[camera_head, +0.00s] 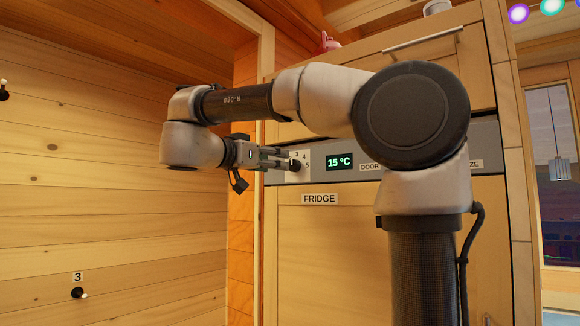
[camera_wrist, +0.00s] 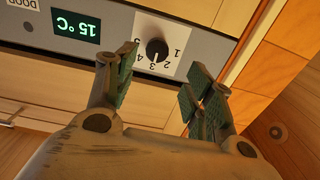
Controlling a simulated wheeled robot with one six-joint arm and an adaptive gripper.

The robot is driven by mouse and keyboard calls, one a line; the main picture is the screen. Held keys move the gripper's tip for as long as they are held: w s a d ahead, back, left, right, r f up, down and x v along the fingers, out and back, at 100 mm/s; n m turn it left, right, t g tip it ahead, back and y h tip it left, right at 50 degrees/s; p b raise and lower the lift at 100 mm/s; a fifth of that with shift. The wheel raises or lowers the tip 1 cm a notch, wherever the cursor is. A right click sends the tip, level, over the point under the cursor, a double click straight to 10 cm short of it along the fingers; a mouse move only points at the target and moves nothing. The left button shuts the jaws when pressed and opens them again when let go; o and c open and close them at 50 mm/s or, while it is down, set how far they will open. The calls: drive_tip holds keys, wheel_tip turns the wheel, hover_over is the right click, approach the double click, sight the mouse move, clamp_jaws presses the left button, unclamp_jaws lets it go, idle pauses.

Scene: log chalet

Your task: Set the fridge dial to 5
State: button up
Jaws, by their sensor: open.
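The fridge dial (camera_wrist: 157,49) is a round black knob on a white plate with numbers around it. The wrist view shows it upside down, with a pale mark that seems to point near 3, too small to be sure. In the head view the dial (camera_head: 295,165) is partly hidden by my fingers. My gripper (camera_wrist: 160,78) is open, one finger on each side of the dial in the wrist view. In the head view my gripper (camera_head: 284,160) reaches in from the left, close to the panel. I cannot tell whether the fingers touch the dial.
The grey panel has a display (camera_head: 339,161) reading 15 °C, right of the dial. The FRIDGE label (camera_head: 320,199) is on the wooden door below. A handled cupboard front (camera_head: 425,62) is above. A plank wall (camera_head: 110,220) with a peg marked 3 stands at left.

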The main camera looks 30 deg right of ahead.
sight(292, 165)
drive_tip(key=x, duration=0.7)
drive_tip(key=shift+s+d+f, duration=0.15)
drive_tip(key=shift+d+f, duration=0.1)
drive_tip(key=shift+d, duration=0.05)
drive_tip(key=c, duration=1)
